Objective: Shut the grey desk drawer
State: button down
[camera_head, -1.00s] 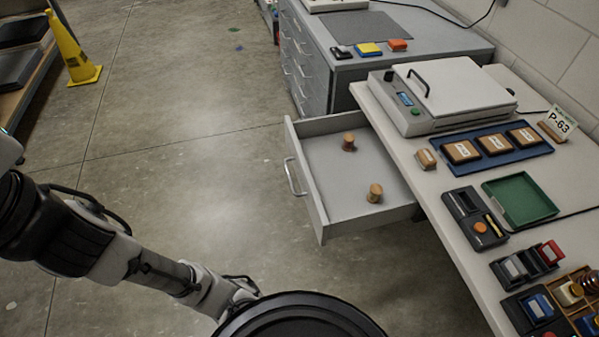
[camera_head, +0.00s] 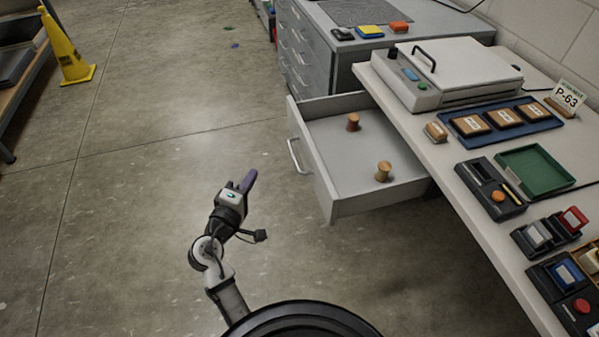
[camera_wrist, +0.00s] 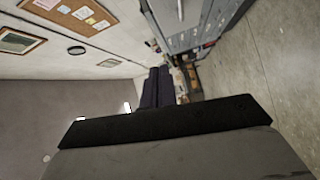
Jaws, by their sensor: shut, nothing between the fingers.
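The grey desk drawer (camera_head: 338,203) is pulled well out from under the white desk top (camera_head: 459,200), with its bar handle (camera_head: 297,156) facing left over the floor. Two small wooden spools, one farther back (camera_head: 353,122) and one nearer (camera_head: 383,171), stand inside it. My gripper (camera_head: 250,180) is shut and empty, to the left of the drawer front and apart from it. Its dark purple fingers point up and right in the head view.
The desk carries a white press (camera_head: 445,75), a blue tray of wooden blocks (camera_head: 547,125), a green tray (camera_head: 535,172) and several stamps. A grey cabinet (camera_head: 315,62) stands behind. The floor left of the drawer is clear.

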jog(key=s+d+f+g+h, duration=0.1)
jog(key=s+d+f+h, duration=0.1)
jog(key=d+f, duration=0.15)
jog(key=p, duration=0.2)
send_near(308, 153)
jog(key=w+a, duration=0.1)
jog(key=w, duration=0.3)
jog(key=shift+w+d+r+p, duration=0.15)
jog(key=shift+d+p, duration=0.1)
jog(key=shift+d, duration=0.3)
jog(key=shift+w+d+p, duration=0.15)
jog(key=shift+d+p, duration=0.1)
jog(key=shift+d, duration=0.35)
jog(key=shift+w+d, duration=0.15)
jog(key=shift+d, duration=0.5)
